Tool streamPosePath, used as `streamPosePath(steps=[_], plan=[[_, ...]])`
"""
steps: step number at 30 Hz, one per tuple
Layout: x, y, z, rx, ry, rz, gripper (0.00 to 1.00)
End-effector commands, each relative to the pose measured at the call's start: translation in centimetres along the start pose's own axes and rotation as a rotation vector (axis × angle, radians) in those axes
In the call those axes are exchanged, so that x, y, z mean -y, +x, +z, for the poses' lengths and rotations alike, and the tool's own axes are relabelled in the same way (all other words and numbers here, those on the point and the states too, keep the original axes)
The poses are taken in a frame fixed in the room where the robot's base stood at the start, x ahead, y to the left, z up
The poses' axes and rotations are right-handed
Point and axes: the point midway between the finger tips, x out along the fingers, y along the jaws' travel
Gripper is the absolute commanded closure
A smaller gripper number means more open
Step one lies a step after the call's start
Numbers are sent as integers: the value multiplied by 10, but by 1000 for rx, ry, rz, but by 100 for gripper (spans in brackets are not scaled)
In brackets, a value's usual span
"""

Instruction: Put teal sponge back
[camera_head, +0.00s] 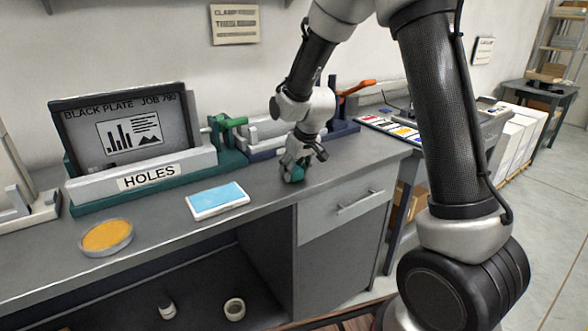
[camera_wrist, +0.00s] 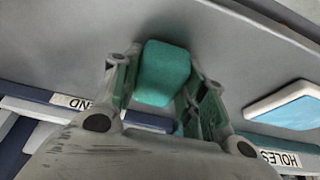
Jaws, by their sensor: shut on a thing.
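The teal sponge (camera_wrist: 163,73) is a small rounded block between the two fingers of my gripper (camera_wrist: 158,90) in the wrist view. In the head view my gripper (camera_head: 294,168) points down near the right part of the grey workbench (camera_head: 340,178), shut on the sponge (camera_head: 293,174). The sponge is low, at or just above the bench top; I cannot tell whether it touches. A white tray with a light blue pad (camera_head: 217,199) lies to the left on the bench; it also shows at the right of the wrist view (camera_wrist: 292,105).
A round dish with orange content (camera_head: 106,237) stands at the bench's left front. The fixture labelled HOLES (camera_head: 150,178) holds a black plate (camera_head: 125,132). Another clamp fixture (camera_head: 265,143) with a green handle stands behind. The bench is clear between the blue pad and my gripper.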

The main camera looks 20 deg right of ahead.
Motion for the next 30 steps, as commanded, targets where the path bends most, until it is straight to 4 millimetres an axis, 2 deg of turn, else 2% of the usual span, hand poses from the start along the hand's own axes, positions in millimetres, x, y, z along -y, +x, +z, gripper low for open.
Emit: streamPosePath(steps=[2, 3, 6, 17, 20, 30], plan=[[0, 2, 1, 1, 0, 0, 80], [0, 2, 1, 0, 0, 0, 51], [0, 2, 1, 0, 0, 0, 36], [0, -2, -1, 0, 0, 0, 36], [0, -15, -1, -3, -1, 0, 36], [0, -90, -1, -3, 0, 0, 36]])
